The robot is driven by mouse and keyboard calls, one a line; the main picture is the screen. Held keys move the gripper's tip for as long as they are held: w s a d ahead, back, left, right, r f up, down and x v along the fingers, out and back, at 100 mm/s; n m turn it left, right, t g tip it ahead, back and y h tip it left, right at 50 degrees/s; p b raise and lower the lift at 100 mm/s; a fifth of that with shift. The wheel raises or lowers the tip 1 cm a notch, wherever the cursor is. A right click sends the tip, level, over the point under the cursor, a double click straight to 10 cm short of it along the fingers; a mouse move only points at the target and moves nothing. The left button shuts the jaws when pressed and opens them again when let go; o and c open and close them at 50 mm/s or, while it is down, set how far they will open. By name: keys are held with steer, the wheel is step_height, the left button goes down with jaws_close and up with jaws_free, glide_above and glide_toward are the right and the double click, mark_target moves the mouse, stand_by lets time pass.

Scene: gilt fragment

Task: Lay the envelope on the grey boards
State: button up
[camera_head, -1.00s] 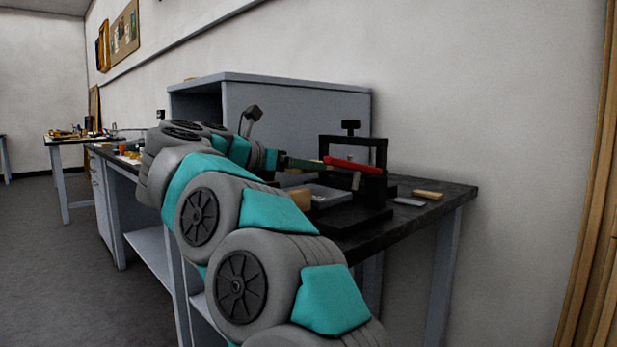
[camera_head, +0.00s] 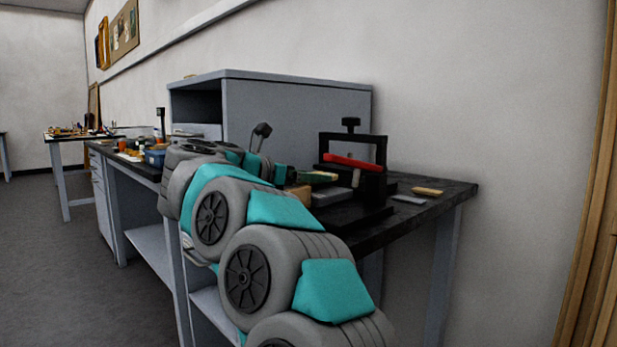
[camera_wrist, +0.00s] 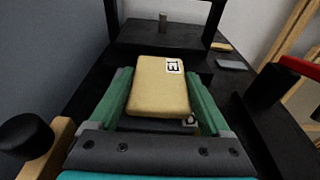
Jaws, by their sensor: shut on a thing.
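The envelope is a thick tan packet with a black-and-white label (camera_wrist: 160,85). It lies between the two green fingers of my gripper (camera_wrist: 163,98), which is shut on it. In the head view my gripper (camera_head: 312,177) is low over the bench, and a little of the envelope (camera_head: 322,177) shows at its tips. A grey slab, seemingly the grey boards (camera_head: 332,196), lies just below, in front of the press. The envelope hides most of what is under it in the wrist view. I cannot tell whether it touches the boards.
A wooden block (camera_head: 298,196) is close beside my gripper. A thin grey plate (camera_head: 408,199) and a wooden-coloured piece (camera_head: 428,191) lie at the right. A grey cabinet (camera_head: 290,120) stands behind.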

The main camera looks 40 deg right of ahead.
steer(key=shift+f+b, duration=0.55)
steer(key=shift+b, duration=0.2)
steer(key=shift+f, duration=0.4)
steer(key=o, duration=1)
steer(key=shift+o, duration=1.4)
steer(key=shift+f+b, duration=0.2)
steer(key=shift+b, duration=0.1)
steer(key=r+p, duration=0.1)
steer(key=p, duration=0.1)
steer(key=shift+r+p, duration=0.3)
steer(key=shift+r, duration=0.1)
steer(key=v, duration=0.8)
steer(key=b+v, duration=0.1)
steer(key=v, duration=0.3)
steer(key=shift+r, duration=0.3)
